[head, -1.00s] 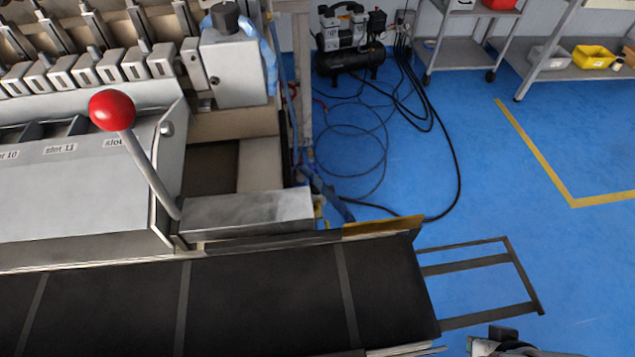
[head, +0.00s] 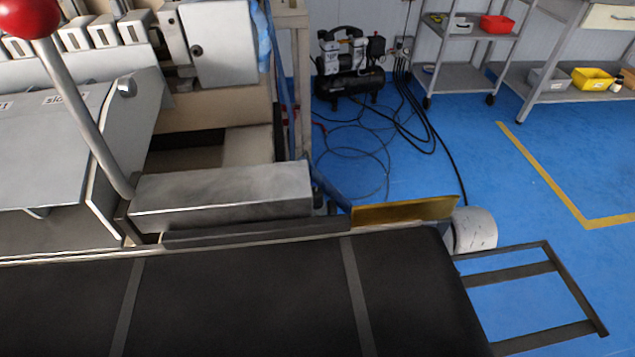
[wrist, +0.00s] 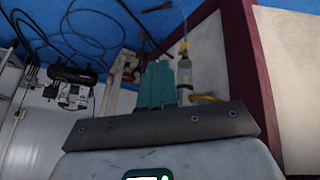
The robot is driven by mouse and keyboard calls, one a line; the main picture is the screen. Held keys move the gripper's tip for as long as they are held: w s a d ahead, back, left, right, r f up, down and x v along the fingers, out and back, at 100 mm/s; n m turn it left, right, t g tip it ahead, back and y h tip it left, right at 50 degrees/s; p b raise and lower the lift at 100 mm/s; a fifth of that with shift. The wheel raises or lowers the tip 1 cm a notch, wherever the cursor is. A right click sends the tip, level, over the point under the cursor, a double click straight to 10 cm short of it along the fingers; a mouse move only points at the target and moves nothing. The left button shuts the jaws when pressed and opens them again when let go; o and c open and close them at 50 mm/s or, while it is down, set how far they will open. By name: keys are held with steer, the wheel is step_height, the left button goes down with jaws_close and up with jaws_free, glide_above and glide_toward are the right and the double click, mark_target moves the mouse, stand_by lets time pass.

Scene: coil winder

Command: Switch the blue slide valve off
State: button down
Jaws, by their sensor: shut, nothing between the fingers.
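I cannot make out the blue slide valve for certain in either view. In the wrist view, my gripper (wrist: 159,63) shows as two teal fingers held together above a dark metal bar, with nothing between them. Just right of the fingers stands a pale upright fitting (wrist: 185,76) with a yellow top and a clear tube running up from it. A yellow curved part (wrist: 206,98) shows at its foot, partly hidden by the bar. Whether the fingers touch the fitting cannot be told. My gripper is not visible in the head view.
A machine with a red-knobbed lever (head: 88,110) and a black conveyor belt (head: 250,295) fill the left. A compressor (head: 350,65) with loose cables stands behind on the blue floor. Shelving (head: 470,55) is at back right. The wrist view shows a maroon-edged pale panel (wrist: 295,75) close by.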

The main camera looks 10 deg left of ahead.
steer(key=w+a+r+n+g+y, duration=0.1)
steer(key=w+a+r+n, duration=0.7)
steer(key=a, duration=0.4)
steer(key=shift+w+a+r+y, duration=0.4)
steer(key=shift+w+r, duration=0.05)
steer(key=shift+w, duration=0.55)
steer(key=b+x, duration=0.4)
steer(key=x, duration=0.6)
steer(key=shift+r, duration=0.1)
